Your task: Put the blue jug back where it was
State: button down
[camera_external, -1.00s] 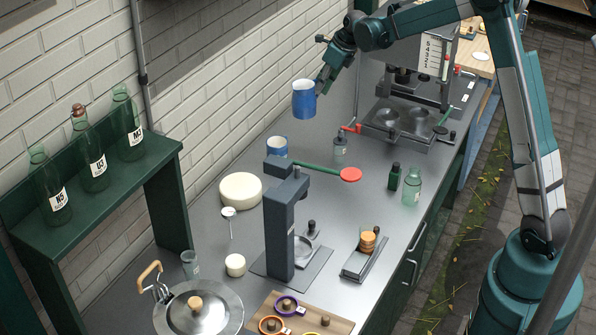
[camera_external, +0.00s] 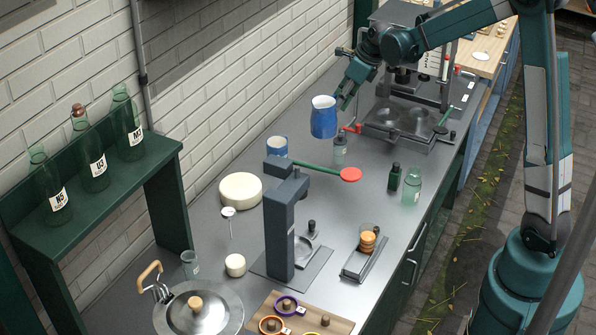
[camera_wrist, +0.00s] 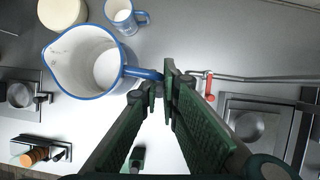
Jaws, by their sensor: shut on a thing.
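The blue jug (camera_external: 323,118) is in the air above the metal counter, upright, in the external view. It is white inside with a blue rim. My gripper (camera_external: 346,98) is at its right side. In the wrist view the jug (camera_wrist: 86,62) shows from above, and my gripper (camera_wrist: 160,80) is shut on its blue handle. A smaller blue and white mug (camera_external: 277,147) stands on the counter near the wall, and it also shows in the wrist view (camera_wrist: 124,14).
A dark press (camera_external: 283,220) with a green lever and red knob (camera_external: 349,174) stands below and left of the jug. A cheese wheel (camera_external: 240,190) lies by the wall. A small bottle (camera_external: 394,177) and a glass jar (camera_external: 411,187) stand at the right edge. A double-well metal unit (camera_external: 410,122) is behind.

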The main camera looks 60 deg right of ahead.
jog(key=s+a+n, duration=0.1)
jog(key=s+a, duration=0.7)
jog(key=s, duration=0.2)
jog(key=shift+y, duration=0.3)
notch_tip(320, 180, down, 6)
jog(key=shift+r, duration=0.15)
jog(key=shift+d+f, duration=0.1)
jog(key=shift+f, duration=2.8)
jog(key=shift+f, duration=0.15)
jog(key=shift+f, duration=1.95)
jog(key=shift+f, duration=0.1)
